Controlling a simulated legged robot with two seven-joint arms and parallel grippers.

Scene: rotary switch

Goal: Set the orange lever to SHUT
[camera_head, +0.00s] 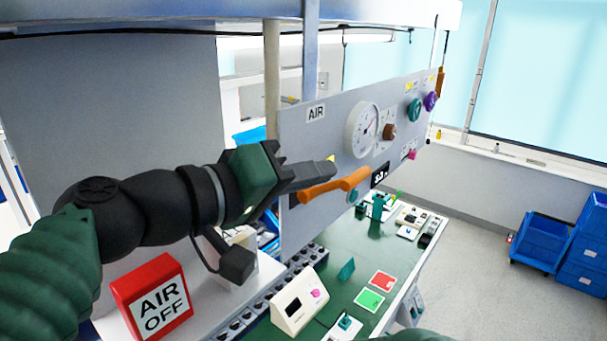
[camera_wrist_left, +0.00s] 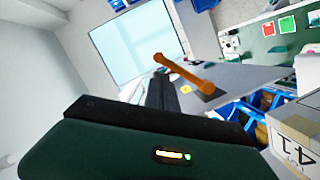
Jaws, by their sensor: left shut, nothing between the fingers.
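The orange lever (camera_head: 338,185) is on the grey panel marked AIR (camera_head: 350,100), low on its face. In the head view it lies nearly level, its left end a little lower than its right. My left gripper (camera_head: 328,168) is shut and empty, its fingertips just above the lever's left part in the picture. In the left wrist view the lever (camera_wrist_left: 185,75) slants across just beyond the dark fingers (camera_wrist_left: 160,88). I cannot tell whether they touch. No SHUT marking is readable. My right gripper is not in view.
A gauge (camera_head: 362,130) and several coloured knobs sit higher on the panel. A red AIR OFF sign (camera_head: 153,300) stands at the lower left. Below is a green bench (camera_head: 345,250) with small devices. Blue crates (camera_head: 540,240) stand on open floor at right.

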